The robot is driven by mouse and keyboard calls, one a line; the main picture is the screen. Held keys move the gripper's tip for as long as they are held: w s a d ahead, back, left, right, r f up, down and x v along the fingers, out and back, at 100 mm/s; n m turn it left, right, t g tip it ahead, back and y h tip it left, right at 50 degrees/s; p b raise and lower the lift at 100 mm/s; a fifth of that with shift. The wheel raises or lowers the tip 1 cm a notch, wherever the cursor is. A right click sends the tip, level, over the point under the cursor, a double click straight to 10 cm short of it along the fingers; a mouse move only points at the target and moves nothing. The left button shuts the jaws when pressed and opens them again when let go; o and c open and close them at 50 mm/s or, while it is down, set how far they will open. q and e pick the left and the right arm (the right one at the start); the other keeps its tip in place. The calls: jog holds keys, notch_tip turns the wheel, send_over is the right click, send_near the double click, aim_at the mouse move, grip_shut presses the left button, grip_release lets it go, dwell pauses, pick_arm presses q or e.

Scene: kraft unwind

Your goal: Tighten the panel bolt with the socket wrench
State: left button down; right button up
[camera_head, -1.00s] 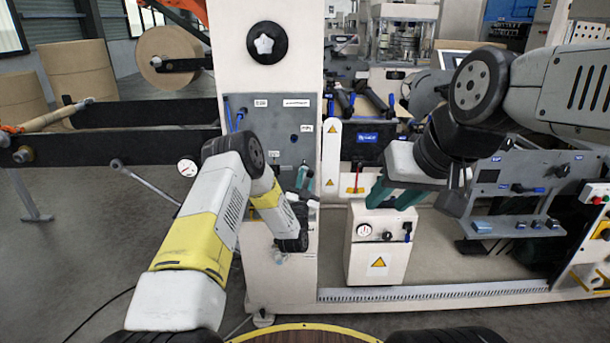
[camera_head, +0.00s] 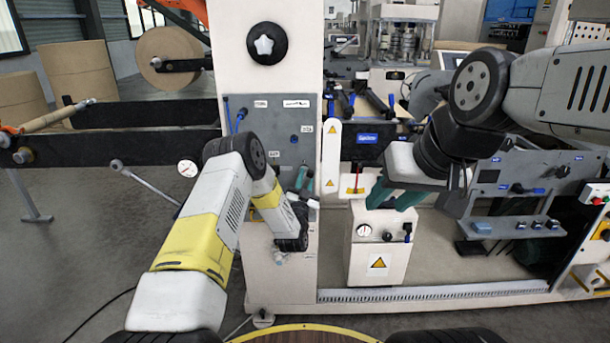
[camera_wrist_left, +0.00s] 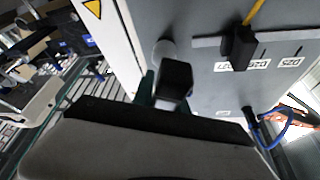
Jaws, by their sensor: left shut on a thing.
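The grey panel (camera_head: 290,130) is on the cream column. My left gripper (camera_head: 303,180) is close in front of the panel's lower right part, its teal fingers small and partly covered by my arm. In the left wrist view, a dark square-ended piece (camera_wrist_left: 174,80), apparently part of the socket wrench, sits between the teal fingers against the grey panel (camera_wrist_left: 215,85). A pale round part (camera_wrist_left: 164,52) shows just behind it. I cannot make out the bolt or whether the wrench touches it. My right gripper (camera_head: 396,194) is open and empty, away to the right.
A cream box with a gauge (camera_head: 378,245) stands below my right gripper. A black holder with a yellow rod (camera_wrist_left: 240,45) and a blue cable (camera_wrist_left: 278,130) are at the panel. Black roll-stand beams (camera_head: 130,150) extend left of the column.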

pick_arm(q)
jog(key=shift+w+d+f+m+g+h, duration=0.1)
jog(key=shift+m+g+h, duration=0.4)
jog(key=shift+m, duration=1)
jog(key=shift+s+d+m+g+h, duration=0.1)
jog(key=shift+m+g+h, duration=0.4)
jog(key=shift+m, duration=1)
jog(key=shift+w+d+f+m+g+h, duration=0.1)
jog(key=shift+m+g+h, duration=0.4)
jog(key=shift+m, duration=1)
jog(key=m, duration=0.2)
jog(key=m+g, duration=0.1)
jog(key=m, duration=0.2)
jog(key=shift+w+f+g+h, duration=0.1)
jog(key=shift+f+g+h, duration=0.05)
jog(key=shift+g+h, duration=0.15)
jog(key=shift+d, duration=0.1)
jog(key=shift+f+m+g, duration=0.15)
jog(key=shift+m+g, duration=0.25)
jog(key=shift+m, duration=0.7)
